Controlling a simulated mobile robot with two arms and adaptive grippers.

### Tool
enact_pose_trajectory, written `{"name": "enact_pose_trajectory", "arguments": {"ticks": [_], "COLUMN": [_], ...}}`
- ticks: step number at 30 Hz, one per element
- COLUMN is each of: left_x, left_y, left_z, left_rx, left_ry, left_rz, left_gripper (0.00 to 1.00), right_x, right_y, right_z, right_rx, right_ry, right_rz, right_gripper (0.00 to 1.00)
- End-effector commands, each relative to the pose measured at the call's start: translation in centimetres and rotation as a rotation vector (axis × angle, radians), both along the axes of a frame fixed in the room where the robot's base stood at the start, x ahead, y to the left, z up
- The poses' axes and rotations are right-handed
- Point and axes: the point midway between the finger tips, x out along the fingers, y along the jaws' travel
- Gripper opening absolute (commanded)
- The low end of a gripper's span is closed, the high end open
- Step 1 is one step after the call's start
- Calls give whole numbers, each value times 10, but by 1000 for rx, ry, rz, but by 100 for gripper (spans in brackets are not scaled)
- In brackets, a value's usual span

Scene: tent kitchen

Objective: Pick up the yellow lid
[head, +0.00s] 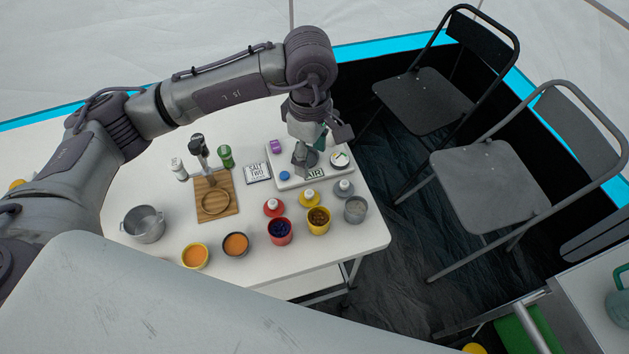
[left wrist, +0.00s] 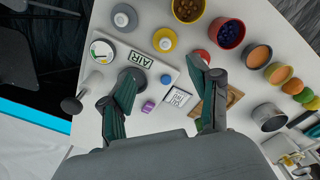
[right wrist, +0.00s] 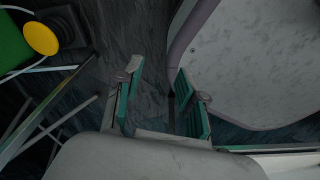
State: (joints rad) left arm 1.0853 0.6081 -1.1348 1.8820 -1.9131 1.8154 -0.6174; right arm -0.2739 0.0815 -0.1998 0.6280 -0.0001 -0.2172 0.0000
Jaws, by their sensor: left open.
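The yellow lid (head: 309,198) with a pale knob lies on the white table, between the red lid (head: 273,207) and the grey lid (head: 344,188). It also shows in the left wrist view (left wrist: 165,40), beyond the fingertips. My left gripper (head: 322,149) is open and empty above the white board, behind the yellow lid and apart from it. Its spread fingers show in the left wrist view (left wrist: 163,76). My right gripper (right wrist: 159,78) shows only in its wrist view, open and empty over the dark floor, away from the tabletop items.
Red, yellow and grey pots (head: 355,210) stand in front of the lids. The white board (head: 291,183) bears an AIR label and small items. A wooden board (head: 217,214), a metal pot (head: 145,226) and orange-filled bowls are to the left. Chairs (head: 487,160) stand to the right.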

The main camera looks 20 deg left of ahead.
Motion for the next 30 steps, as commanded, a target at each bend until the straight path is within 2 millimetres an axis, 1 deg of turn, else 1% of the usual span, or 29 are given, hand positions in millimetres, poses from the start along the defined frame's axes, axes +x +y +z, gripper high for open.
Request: {"name": "enact_pose_trajectory", "arguments": {"ticks": [6,10,14,17,19,22,24,27,30], "left_x": [-2,-2,-1,-2,-4,-6,-5,-5,-4], "left_y": [1,0,0,1,1,1,1,2,1], "left_z": [-43,-64,-75,-81,-88,-104,-115,-125,-129], "left_rx": [2,0,0,1,1,0,0,0,-1], "left_ry": [8,5,2,4,6,7,5,4,1], "left_rz": [1,0,0,0,-1,0,0,0,-1], "left_gripper": [62,62,62,62,62,62,62,62,62], "right_x": [-31,-43,-41,-31,-23,-17,-16,-18,-22], "right_y": [-1,-2,-2,-1,-1,0,1,1,2], "right_z": [6,8,9,12,17,25,26,27,26], "right_rx": [-3,-4,-5,-3,-2,0,1,1,2], "right_ry": [45,62,59,45,33,22,22,25,29], "right_rz": [0,0,0,0,0,0,-1,-1,-1], "right_gripper": [40,40,40,40,40,40,40,40,40]}}
